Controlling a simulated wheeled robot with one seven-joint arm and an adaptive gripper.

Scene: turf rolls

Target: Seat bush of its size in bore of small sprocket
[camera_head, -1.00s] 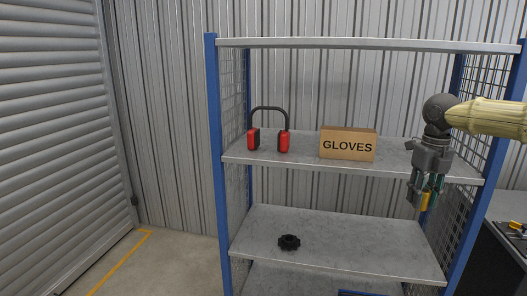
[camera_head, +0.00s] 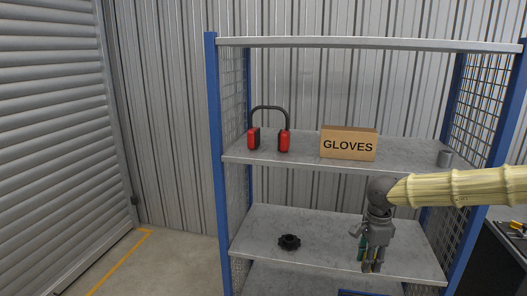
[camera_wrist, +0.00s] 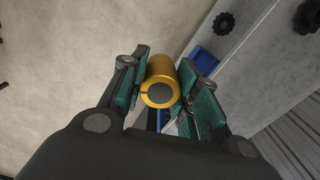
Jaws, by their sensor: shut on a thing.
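My gripper (camera_head: 372,266) is shut on a yellow bush (camera_wrist: 163,70), in front of the right part of the lower shelf. In the wrist view the bush sits between the green pads of my gripper (camera_wrist: 163,88), with a grey round end facing the camera. A black toothed sprocket (camera_head: 289,242) lies flat on the lower shelf, left of my gripper and apart from it. The wrist view shows two black sprockets, one (camera_wrist: 224,23) whole and one (camera_wrist: 307,17) cut by the frame edge. I cannot tell which is the small one.
The lower shelf (camera_head: 335,222) is bare around the sprocket. Blue posts (camera_head: 216,150) and mesh sides bound the rack. A blue object (camera_head: 365,293) shows below.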

